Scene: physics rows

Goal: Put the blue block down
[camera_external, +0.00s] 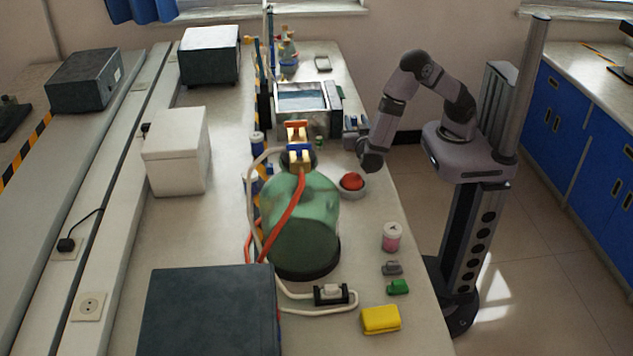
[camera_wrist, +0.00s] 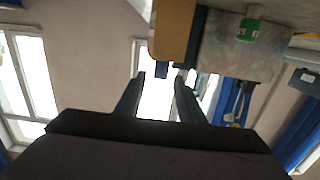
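My gripper (camera_external: 370,160) is at the table's right edge, beside the red dome in a grey bowl (camera_external: 352,183). In the wrist view my gripper (camera_wrist: 160,76) has two dark fingers spread apart, with window light between them. A small dark blue piece (camera_wrist: 161,69) shows just past the fingertips, under a tan surface. It is clear of the left finger, and I cannot tell whether it is the blue block. In the external view a blue block-like piece (camera_external: 300,147) sits among orange and yellow pieces at the top of the green bottle (camera_external: 300,225). No block shows in my gripper there.
Along the table's right side stand a pink jar with a white lid (camera_external: 391,237), a grey piece (camera_external: 392,268), a green block (camera_external: 398,287) and a yellow block (camera_external: 381,319). A metal basin (camera_external: 302,105) stands farther back. Cables run around the bottle.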

